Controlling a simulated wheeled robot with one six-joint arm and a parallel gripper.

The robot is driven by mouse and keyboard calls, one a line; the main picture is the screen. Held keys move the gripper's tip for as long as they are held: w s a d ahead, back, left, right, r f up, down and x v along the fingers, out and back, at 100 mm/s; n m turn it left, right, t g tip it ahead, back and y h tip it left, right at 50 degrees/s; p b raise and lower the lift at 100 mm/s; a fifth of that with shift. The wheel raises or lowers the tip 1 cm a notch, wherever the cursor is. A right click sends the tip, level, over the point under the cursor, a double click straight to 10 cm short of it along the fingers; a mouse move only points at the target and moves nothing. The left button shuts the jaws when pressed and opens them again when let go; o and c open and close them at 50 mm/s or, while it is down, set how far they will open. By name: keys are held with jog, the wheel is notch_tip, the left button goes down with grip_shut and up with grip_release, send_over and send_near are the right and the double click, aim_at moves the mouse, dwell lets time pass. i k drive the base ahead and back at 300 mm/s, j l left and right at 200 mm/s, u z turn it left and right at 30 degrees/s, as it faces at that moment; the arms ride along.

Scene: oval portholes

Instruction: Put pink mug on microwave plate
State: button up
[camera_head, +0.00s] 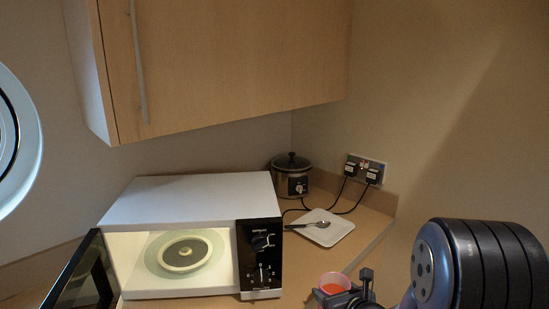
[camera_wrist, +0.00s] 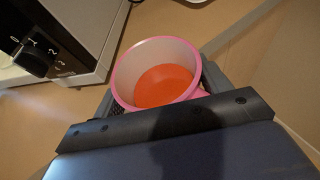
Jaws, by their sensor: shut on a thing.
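The pink mug (camera_head: 335,283) is at the bottom of the head view, with orange-red inside. In the wrist view the mug (camera_wrist: 157,75) sits between the jaws, its opening facing the camera. My gripper (camera_head: 350,290) is shut on the mug; its fingers show beside the mug in the wrist view (camera_wrist: 158,98). The white microwave (camera_head: 185,198) stands on the counter to the left, its door (camera_head: 85,275) swung open to the left. The microwave plate (camera_head: 160,262) is a pale glass disc inside, with a round green and cream dish (camera_head: 185,254) on it.
A slow cooker (camera_head: 291,178) stands behind the microwave's right side. A white square plate with a spoon (camera_head: 320,227) lies right of the microwave. Plugs and cables (camera_head: 362,172) are at the wall. A wooden cupboard (camera_head: 225,65) hangs above.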

aim_at(197, 256)
jog(key=i+l, duration=0.1)
jog(key=l, duration=0.3)
jog(key=i+l, duration=0.1)
jog(key=l, duration=0.35)
jog(key=i+l, duration=0.15)
jog(key=l, duration=0.25)
jog(key=i+l+u, duration=0.1)
jog(key=l, duration=0.35)
jog(key=l+u, duration=0.15)
jog(key=u, duration=0.95)
jog(key=i+j+u, duration=0.1)
jog(key=u, duration=0.35)
jog(key=i+j+u, duration=0.15)
jog(key=u, duration=0.3)
jog(key=i+j, duration=0.5)
jog(key=i, duration=0.15)
